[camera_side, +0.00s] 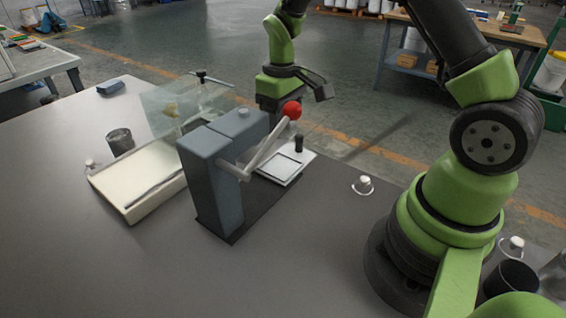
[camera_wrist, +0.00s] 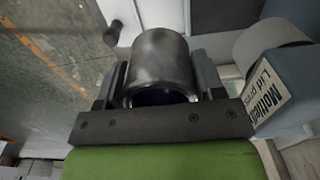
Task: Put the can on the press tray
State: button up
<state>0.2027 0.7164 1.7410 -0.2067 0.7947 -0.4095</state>
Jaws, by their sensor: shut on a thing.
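My gripper (camera_wrist: 160,95) is shut on a grey metal can (camera_wrist: 160,58); a finger lies on each side of it. In the side view my gripper (camera_side: 290,90) is above and behind the press, and I cannot make out the held can there. The lid press (camera_side: 215,170) is blue-grey with a lever ending in a red ball (camera_side: 292,109). Its white press tray (camera_side: 273,176) sticks out on the right and has a square outline and a black knob (camera_side: 299,144). The press also shows at the right of the wrist view (camera_wrist: 285,85).
A pale shallow tray (camera_side: 135,178) with a clear guard (camera_side: 180,105) stands left of the press, with another dark can (camera_side: 119,141) beside it. Dark cups (camera_side: 510,280) stand near my base. A white knob (camera_side: 362,185) sits right of the press. The front table is clear.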

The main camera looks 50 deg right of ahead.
aim_at(281, 167)
notch_tip(281, 167, down, 10)
jog(key=shift+w+a+r, duration=0.1)
jog(key=shift+r, duration=0.1)
jog(key=shift+f, duration=0.1)
jog(key=o, duration=1)
notch_tip(281, 167, up, 12)
jog(key=shift+r, duration=0.15)
